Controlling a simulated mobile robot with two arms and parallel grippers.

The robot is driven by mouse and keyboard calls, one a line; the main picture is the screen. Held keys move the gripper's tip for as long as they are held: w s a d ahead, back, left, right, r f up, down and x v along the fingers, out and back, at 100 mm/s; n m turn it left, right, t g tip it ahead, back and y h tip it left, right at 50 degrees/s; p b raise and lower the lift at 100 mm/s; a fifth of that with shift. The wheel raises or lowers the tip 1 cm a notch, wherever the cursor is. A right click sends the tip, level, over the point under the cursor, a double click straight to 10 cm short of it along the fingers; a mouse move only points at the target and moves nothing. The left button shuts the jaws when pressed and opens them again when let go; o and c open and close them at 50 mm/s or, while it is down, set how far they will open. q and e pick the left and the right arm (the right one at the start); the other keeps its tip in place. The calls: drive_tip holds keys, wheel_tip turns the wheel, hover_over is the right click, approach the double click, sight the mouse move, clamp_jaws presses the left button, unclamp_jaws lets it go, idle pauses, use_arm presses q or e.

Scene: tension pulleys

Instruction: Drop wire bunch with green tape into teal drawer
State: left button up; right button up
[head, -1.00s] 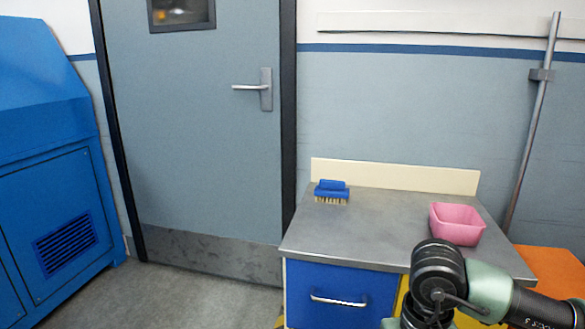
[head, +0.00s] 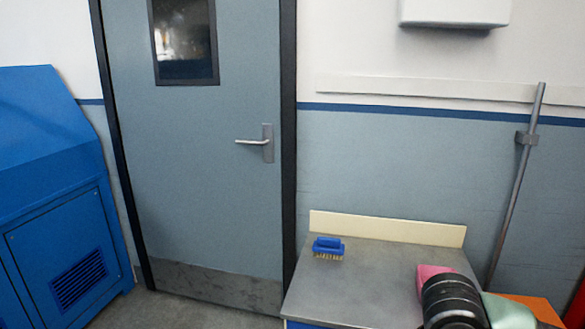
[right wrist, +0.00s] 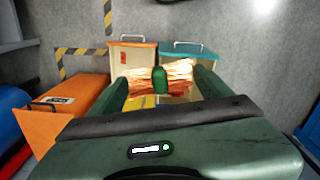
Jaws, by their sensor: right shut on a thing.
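In the right wrist view my right gripper (right wrist: 160,84) is shut on a wire bunch (right wrist: 180,74). The bunch is copper-coloured, lies across between the fingers and has green tape around its middle. An open teal drawer (right wrist: 189,49) with a metal handle lies beyond the bunch, to the right. The bunch hides much of the drawer's inside, and I cannot tell its height above the drawer. The head view shows only part of my right arm, at the bottom right. My left gripper is in neither view.
An open orange drawer (right wrist: 132,46) stands left of the teal one. Another orange unit (right wrist: 70,115) with a handle is nearer, at left.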

drive_tip(key=shift+s+r, duration=0.1)
drive_tip(key=shift+r, duration=0.45)
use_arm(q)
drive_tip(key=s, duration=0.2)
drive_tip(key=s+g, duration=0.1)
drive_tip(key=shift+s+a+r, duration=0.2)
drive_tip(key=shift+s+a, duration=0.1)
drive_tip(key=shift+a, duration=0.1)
